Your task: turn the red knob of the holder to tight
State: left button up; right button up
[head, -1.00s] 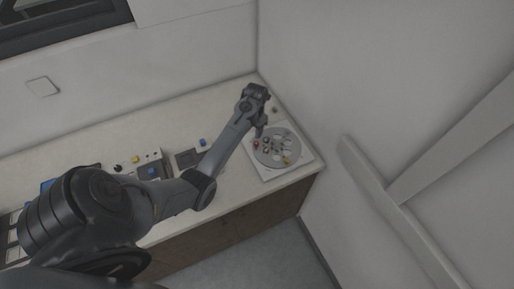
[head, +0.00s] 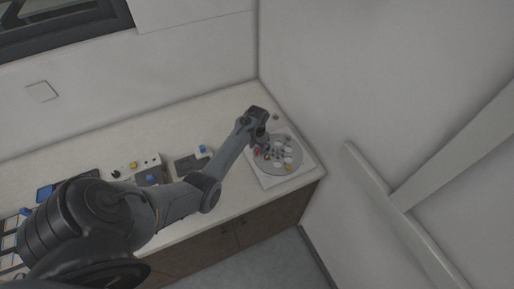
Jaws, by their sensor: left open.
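The holder (head: 296,157) is a round grey disc with several holes and small coloured parts, on a pale square base (head: 270,182) at the right end of the counter. A small red knob (head: 257,152) shows near the disc's left edge. A yellow-orange part (head: 288,167) sits near its front. My left gripper (head: 262,144) is over the left side of the disc, close to the red knob. Its fingers are small and dark here, and I cannot tell whether they touch the knob. My right gripper is not in view.
A press unit with blue (head: 152,178) and yellow (head: 133,165) buttons and a small box with a blue knob (head: 202,149) stand left of the holder. Walls close off the back and right. The counter's front edge is near the holder.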

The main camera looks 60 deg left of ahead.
pick_arm(q)
jog(key=shift+f, duration=0.3)
jog(key=shift+c, duration=0.3)
grip_shut()
jog(key=shift+r, duration=0.1)
